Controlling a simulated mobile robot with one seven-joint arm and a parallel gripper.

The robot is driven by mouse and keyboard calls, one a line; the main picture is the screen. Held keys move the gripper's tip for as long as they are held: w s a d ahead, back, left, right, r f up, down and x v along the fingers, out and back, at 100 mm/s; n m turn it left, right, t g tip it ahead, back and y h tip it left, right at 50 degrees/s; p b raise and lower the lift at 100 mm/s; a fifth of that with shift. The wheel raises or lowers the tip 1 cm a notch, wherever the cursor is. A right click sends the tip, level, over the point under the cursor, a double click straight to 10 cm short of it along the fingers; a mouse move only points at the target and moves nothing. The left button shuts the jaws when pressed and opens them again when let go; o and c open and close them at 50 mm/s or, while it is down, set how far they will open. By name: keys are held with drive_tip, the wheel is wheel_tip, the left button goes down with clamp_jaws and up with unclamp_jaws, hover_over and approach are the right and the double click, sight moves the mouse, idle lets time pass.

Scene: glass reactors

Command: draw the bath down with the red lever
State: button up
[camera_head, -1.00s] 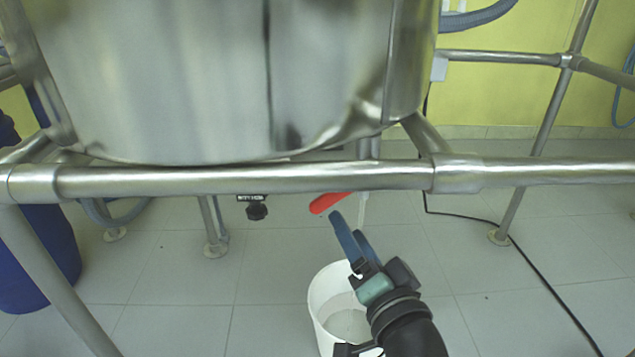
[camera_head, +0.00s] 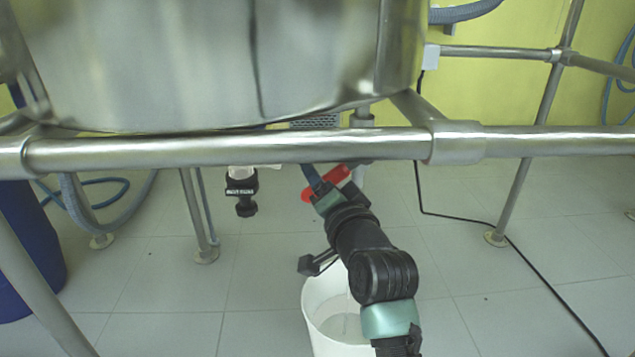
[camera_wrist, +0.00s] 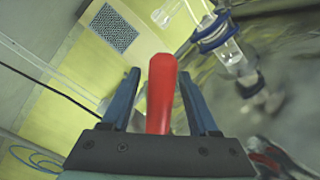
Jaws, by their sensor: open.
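The red lever (camera_head: 341,172) is under the steel vessel (camera_head: 200,65), just below the front rail in the head view. My gripper (camera_head: 318,175) is at it and partly hides it. In the wrist view the red lever (camera_wrist: 161,90) stands between the two blue fingers of my gripper (camera_wrist: 159,76). The fingers are open, with a gap visible on each side of the lever. A white bucket (camera_head: 312,318) stands on the floor below, partly behind my arm, with pale liquid inside. The valve body is mostly hidden by the rail and my gripper.
A steel rail (camera_head: 230,148) crosses in front of the vessel, just above my gripper. A black-knobbed fitting (camera_head: 243,190) hangs to the left. A blue drum (camera_head: 28,250) stands at far left.

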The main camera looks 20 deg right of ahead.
drive_tip(key=shift+w, duration=0.2)
clamp_jaws()
idle(1.4)
